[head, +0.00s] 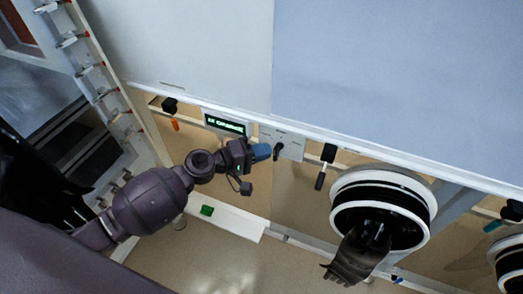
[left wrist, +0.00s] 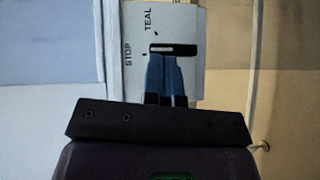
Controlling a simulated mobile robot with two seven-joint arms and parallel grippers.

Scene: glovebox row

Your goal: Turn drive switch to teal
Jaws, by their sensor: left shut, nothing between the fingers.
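The drive switch is a black handle on a pale plate (head: 291,145) on the glovebox front. In the left wrist view the plate (left wrist: 200,25) carries the words STOP and TEAL, and part of another label shows at the top edge. The black handle (left wrist: 173,48) lies across the picture there, its left end nearer the STOP tick than the TEAL tick. My left gripper (head: 265,152) is shut and empty, its blue fingertips (left wrist: 165,58) just at the handle's lower side. I cannot tell whether they touch it. My right gripper is not in view.
A display with green text (head: 226,124) is left of the plate. A black-handled lever (head: 325,166) hangs to its right, then a white glove port (head: 428,195) with a dark glove (head: 352,263). A green object (head: 207,210) lies on a white ledge (head: 238,220) below.

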